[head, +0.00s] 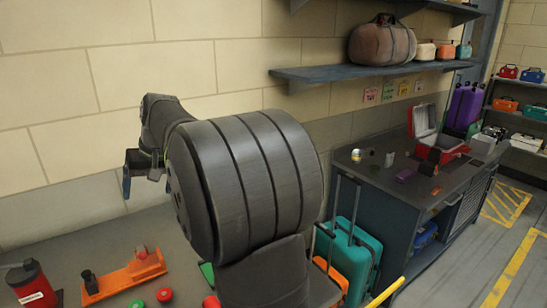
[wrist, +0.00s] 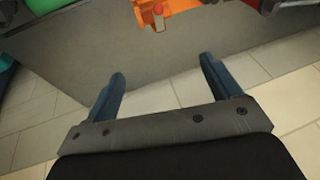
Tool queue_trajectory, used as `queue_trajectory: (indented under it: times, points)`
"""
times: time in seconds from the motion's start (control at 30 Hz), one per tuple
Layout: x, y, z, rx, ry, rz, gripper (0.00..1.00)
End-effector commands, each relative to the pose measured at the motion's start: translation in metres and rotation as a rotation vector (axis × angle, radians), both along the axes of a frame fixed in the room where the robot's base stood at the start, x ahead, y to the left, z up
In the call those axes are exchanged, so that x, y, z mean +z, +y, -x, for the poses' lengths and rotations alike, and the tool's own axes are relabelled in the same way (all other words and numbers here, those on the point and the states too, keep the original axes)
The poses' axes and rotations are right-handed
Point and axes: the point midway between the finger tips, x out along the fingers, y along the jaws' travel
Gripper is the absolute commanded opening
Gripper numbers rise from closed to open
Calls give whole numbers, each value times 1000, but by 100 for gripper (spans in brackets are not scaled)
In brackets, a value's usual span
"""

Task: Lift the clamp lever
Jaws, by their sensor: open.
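An orange fixture (head: 127,277), likely the clamp, sits on the grey work surface at the lower left of the head view. It has a red knob (head: 141,252) and a dark part (head: 90,282) at its left end. I cannot make out which part is the lever. In the wrist view an orange part (wrist: 158,12) shows at the top edge, mostly cut off, beyond my fingertips. My gripper (wrist: 162,75) is open and empty, its two blue-grey fingers apart. In the head view my gripper (head: 146,178) is above the work surface, apart from the fixture.
A red and black canister (head: 32,286) stands left of the fixture. A red button (head: 164,295) is right of it. A teal suitcase (head: 345,255) stands right of my arm. A dark bench (head: 405,185) with a red cooler (head: 437,140) is farther right. A wall stands behind.

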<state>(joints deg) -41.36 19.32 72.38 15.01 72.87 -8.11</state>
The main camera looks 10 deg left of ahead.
Motion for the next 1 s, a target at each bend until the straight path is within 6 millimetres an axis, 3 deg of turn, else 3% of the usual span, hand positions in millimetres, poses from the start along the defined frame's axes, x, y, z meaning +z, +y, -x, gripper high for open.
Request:
queue_trajectory:
  times: [0.07,0.4,1.0]
  points:
    - [0,0,0,0,0,0,67]
    - [-12,1,2,108,-67,15,0]
    - [-98,1,22,1095,-617,219,0]
